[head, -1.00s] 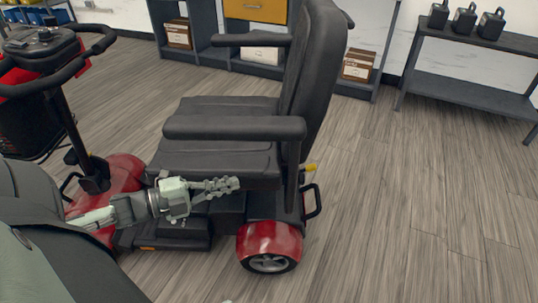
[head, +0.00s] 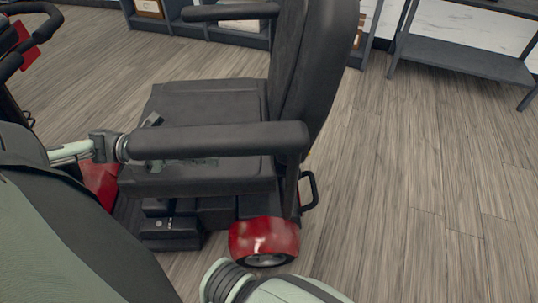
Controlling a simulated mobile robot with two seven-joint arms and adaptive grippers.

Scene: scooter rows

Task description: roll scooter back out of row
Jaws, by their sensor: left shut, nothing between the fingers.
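The scooter is red and black, with its black seat (head: 205,110) in the middle of the head view and facing left. Its near armrest (head: 225,138) runs across the view. A red rear wheel cover (head: 264,237) and a black loop handle (head: 309,190) show at its rear right. The handlebar (head: 25,45) is cut off at the left edge. My left gripper (head: 185,162) is at the near side of the seat, mostly hidden by the armrest. It is shut and empty; whether it touches the seat is unclear. My right gripper is out of view.
A dark metal shelf table (head: 462,58) stands at the upper right. Low shelving (head: 235,34) with boxes lines the wall beyond the scooter. The wood floor (head: 420,170) to the right of and behind the scooter is clear.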

